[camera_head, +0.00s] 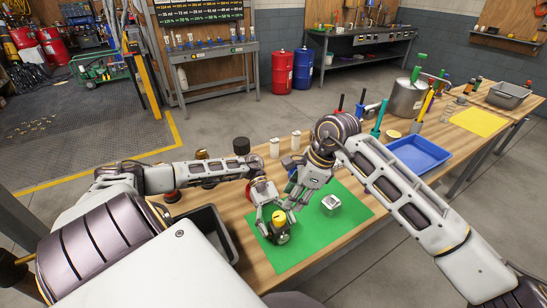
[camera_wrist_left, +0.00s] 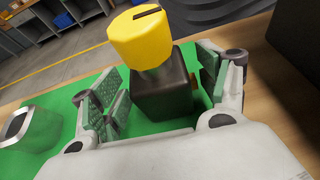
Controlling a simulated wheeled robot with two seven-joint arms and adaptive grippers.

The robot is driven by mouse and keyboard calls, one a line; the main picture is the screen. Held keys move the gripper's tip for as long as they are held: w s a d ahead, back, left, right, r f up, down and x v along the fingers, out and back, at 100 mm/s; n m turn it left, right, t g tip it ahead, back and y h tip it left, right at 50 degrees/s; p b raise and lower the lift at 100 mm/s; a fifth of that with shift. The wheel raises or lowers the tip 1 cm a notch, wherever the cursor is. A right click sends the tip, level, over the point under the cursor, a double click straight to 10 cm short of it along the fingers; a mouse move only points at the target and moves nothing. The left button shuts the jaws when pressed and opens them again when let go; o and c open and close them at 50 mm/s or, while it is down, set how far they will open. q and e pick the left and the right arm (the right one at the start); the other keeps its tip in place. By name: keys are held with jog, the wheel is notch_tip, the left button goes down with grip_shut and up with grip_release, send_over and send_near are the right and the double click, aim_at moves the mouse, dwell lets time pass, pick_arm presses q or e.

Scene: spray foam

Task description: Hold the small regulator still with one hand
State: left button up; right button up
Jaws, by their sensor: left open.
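The small regulator has a dark body and a yellow knob (camera_head: 279,217). It stands upright on the green mat (camera_head: 340,226). My left gripper (camera_head: 270,220) is at the regulator. The left wrist view shows the dark body (camera_wrist_left: 163,92) between the two open, green-padded fingers (camera_wrist_left: 160,95). A gap shows on the left side, while the right finger is closer to the body. My right gripper (camera_head: 294,201) is just above and to the right of the left gripper, over the mat. Its fingertips are too small and overlapped to tell whether they are shut.
A silver block (camera_head: 329,204) sits on the mat to the right, with bare mat around it. A blue tray (camera_head: 418,154) stands farther right. A dark bin (camera_head: 208,236) is left of the mat. Several bottles and tools stand along the table's back.

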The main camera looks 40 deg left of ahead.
pick_arm(q)
jog(key=shift+s+d+f, duration=0.15)
jog(key=shift+d+f, duration=0.05)
jog(key=shift+d, duration=0.25)
